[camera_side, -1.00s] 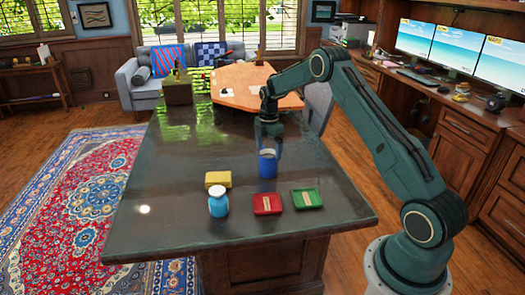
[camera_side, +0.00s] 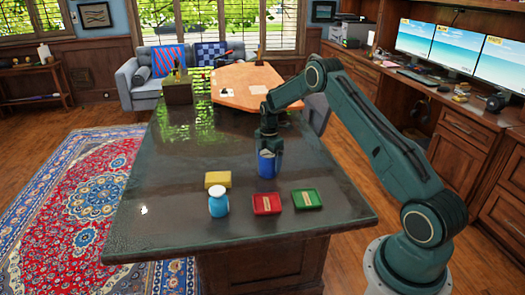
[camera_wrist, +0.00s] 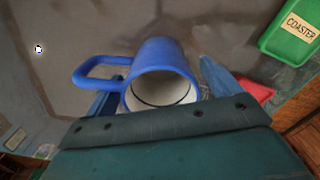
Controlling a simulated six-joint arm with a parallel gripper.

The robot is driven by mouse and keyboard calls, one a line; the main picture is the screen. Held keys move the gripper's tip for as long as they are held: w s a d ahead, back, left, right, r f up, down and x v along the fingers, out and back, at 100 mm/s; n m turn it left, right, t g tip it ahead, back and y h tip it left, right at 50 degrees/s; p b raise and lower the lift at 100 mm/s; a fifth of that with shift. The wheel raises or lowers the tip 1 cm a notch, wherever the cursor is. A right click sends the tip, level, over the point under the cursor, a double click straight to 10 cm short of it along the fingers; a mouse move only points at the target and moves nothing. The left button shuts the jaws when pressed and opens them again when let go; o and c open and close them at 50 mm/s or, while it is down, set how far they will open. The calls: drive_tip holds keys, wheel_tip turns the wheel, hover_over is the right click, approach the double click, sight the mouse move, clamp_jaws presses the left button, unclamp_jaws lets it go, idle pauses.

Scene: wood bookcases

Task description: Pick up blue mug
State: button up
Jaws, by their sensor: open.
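The blue mug (camera_side: 267,166) stands on the dark tabletop, right of the yellow block. In the wrist view the blue mug (camera_wrist: 160,60) shows its pale inside, with its handle to the left. My gripper (camera_side: 269,155) is pointed down over the mug. In the wrist view its fingers (camera_wrist: 160,88) are apart, one on each side of the mug. I cannot tell whether either finger touches the mug. The lower part of the fingers is partly hidden by the mug.
A red coaster box (camera_side: 266,204) and a green coaster box (camera_side: 306,199) lie in front of the mug. A yellow block (camera_side: 218,180) and a blue jar with a white lid (camera_side: 218,202) stand to the left. The tabletop (camera_side: 160,190) is clear farther left.

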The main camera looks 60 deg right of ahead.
drive_tip(key=c, duration=1.2)
drive_tip(key=shift+r, duration=0.2)
wheel_tip(320, 180, up, 20)
drive_tip(key=shift+f, duration=0.1)
idle(0.4)
